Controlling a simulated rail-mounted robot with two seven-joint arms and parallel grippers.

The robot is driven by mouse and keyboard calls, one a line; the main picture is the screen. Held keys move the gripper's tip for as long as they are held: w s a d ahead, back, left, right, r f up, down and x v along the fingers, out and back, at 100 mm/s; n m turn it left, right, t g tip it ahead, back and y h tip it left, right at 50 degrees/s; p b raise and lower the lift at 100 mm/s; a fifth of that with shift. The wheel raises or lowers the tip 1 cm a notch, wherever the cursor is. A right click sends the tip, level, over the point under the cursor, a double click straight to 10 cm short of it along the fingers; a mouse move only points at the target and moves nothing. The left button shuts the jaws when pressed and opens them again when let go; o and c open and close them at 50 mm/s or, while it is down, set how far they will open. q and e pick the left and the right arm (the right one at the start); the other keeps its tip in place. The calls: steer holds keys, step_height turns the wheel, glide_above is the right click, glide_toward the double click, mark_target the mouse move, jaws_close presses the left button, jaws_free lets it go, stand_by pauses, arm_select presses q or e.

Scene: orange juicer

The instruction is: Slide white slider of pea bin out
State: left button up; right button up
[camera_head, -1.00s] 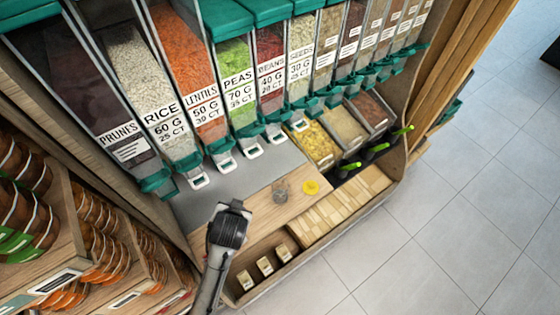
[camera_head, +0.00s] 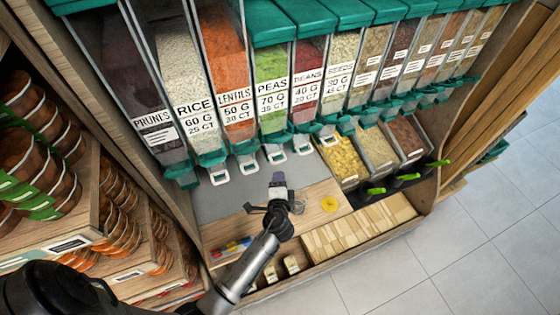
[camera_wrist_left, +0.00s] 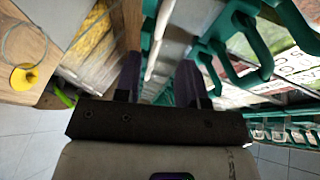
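The pea bin (camera_head: 271,68) is a clear dispenser of green peas with a white PEAS label, in the middle of the row in the head view. Its white slider (camera_head: 275,155) sticks out below the teal outlet. My left gripper (camera_head: 278,178) is just below and in front of this slider, seemingly apart from it. In the left wrist view my left gripper (camera_wrist_left: 159,78) has its two dark fingers spread, with a blurred pale shape beyond the gap. I cannot tell whether that shape is the slider. My right gripper is not in view.
Neighbouring white sliders stand close by, under the lentils (camera_head: 248,165) and the beans (camera_head: 301,146). A yellow disc (camera_head: 330,204) lies on the wooden ledge. Open bins (camera_head: 344,158) stand to the right, and shelves of jars (camera_head: 40,130) to the left.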

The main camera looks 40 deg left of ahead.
mark_target(279, 162)
arm_select(q)
steer(key=x, duration=0.9)
steer(key=shift+w+a+f, duration=0.1)
steer(key=shift+a, duration=0.1)
steer(key=shift+c, duration=0.3)
jaws_close()
steer(key=shift+f, duration=0.1)
